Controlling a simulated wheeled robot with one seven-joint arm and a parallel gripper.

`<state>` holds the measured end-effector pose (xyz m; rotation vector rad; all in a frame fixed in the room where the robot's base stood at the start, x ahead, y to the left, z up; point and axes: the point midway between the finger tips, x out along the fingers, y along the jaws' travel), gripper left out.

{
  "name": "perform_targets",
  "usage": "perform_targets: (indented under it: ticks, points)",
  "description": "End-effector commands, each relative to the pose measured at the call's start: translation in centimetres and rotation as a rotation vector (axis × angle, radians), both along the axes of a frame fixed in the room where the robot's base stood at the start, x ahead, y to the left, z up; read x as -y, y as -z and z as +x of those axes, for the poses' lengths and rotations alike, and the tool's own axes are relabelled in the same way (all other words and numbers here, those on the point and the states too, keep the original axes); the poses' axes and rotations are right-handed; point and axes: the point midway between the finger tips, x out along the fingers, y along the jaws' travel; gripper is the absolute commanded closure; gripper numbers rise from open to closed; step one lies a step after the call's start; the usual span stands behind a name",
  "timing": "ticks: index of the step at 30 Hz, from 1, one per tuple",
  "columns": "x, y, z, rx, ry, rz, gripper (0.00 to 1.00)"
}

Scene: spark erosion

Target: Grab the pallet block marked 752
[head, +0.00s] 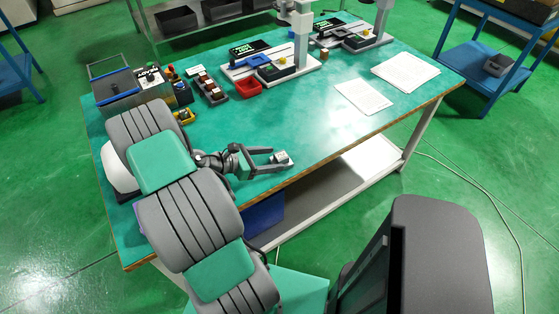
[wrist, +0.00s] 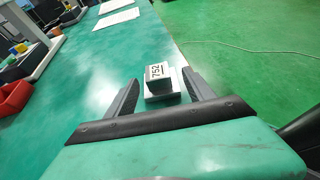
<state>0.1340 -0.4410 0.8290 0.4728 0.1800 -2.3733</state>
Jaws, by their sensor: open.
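The pallet block marked 752 (wrist: 160,80) is a small grey block with a white label on a wider metal base. It stands upright on the green table near its front edge, and in the head view the block (head: 282,158) is at the fingertips. My gripper (wrist: 161,84) is open, with one dark finger on each side of the block. In the wrist view small gaps show between the fingers and the block. In the head view my gripper (head: 279,156) reaches in low from the left, and part of the block is hidden by the fingers.
The green table (head: 330,140) is clear around the block. Paper sheets (head: 364,96) lie to the right. A red bin (head: 248,87), a rack of small blocks (head: 211,88) and measuring stands (head: 270,65) are farther back. The table's front edge is close to the block.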

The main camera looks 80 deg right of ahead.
Motion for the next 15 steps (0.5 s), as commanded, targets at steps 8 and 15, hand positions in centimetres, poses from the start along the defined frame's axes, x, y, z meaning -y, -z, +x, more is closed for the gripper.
perform_targets:
  ticks: [8, 15]
  points:
    - [3.0, 1.2, -3.0, 0.000, 0.003, 0.000, 0.38]
    - [3.1, 1.4, -3.1, 0.000, 0.002, 0.000, 0.40]
